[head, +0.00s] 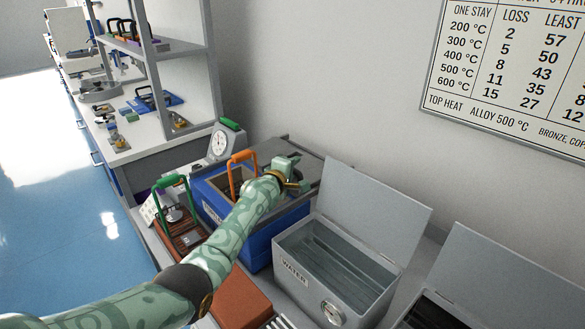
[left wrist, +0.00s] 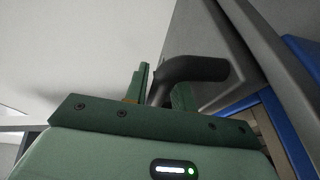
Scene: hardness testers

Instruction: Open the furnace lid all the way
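The furnace appears to be the blue box (head: 259,247) with a grey top, against the wall in the head view. Its grey lid (head: 308,165) lies about level there, partly hidden by my arm; I cannot tell whether it is slightly raised. My left gripper (head: 291,176) is at the top of this box. In the left wrist view, a black bent handle (left wrist: 195,69) passes between the green fingers of my left gripper (left wrist: 161,90), which look closed on it. Grey panels and blue parts (left wrist: 302,55) show beyond. My right gripper is not in view.
A grey tank marked WATER (head: 330,268) with its lid up stands right of the furnace. An orange handle (head: 241,158), a green handle (head: 173,181) and a dial gauge (head: 219,143) are close on the left. A wall chart (head: 510,75) hangs above.

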